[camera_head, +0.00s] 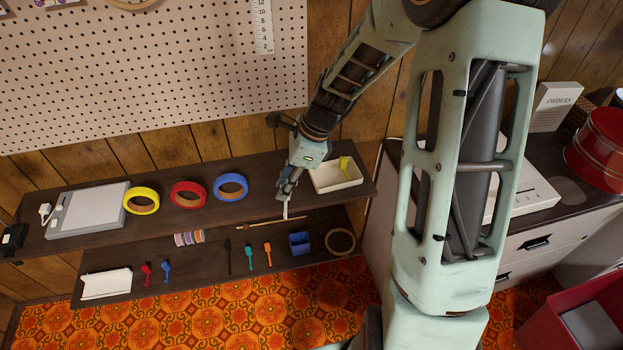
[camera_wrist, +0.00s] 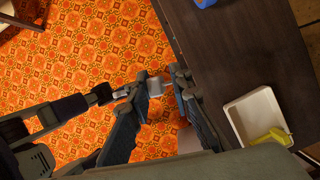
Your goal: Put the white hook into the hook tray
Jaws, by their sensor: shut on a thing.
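Part of the hook is hidden by the fingers. The white hook tray (camera_head: 335,188) stands on the right end of the upper shelf, to the right of my gripper. The tray also shows in the wrist view (camera_wrist: 235,118). A yellow hook (camera_head: 345,164) lies in it.
Yellow (camera_head: 128,201), red (camera_head: 174,195) and blue (camera_head: 217,189) tape rolls lie on the upper shelf (camera_head: 90,245). The lower shelf (camera_head: 210,268) holds several coloured hooks, a blue holder (camera_head: 299,243) and a wooden ring (camera_head: 341,241). A pegboard (camera_head: 180,70) is on the wall behind.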

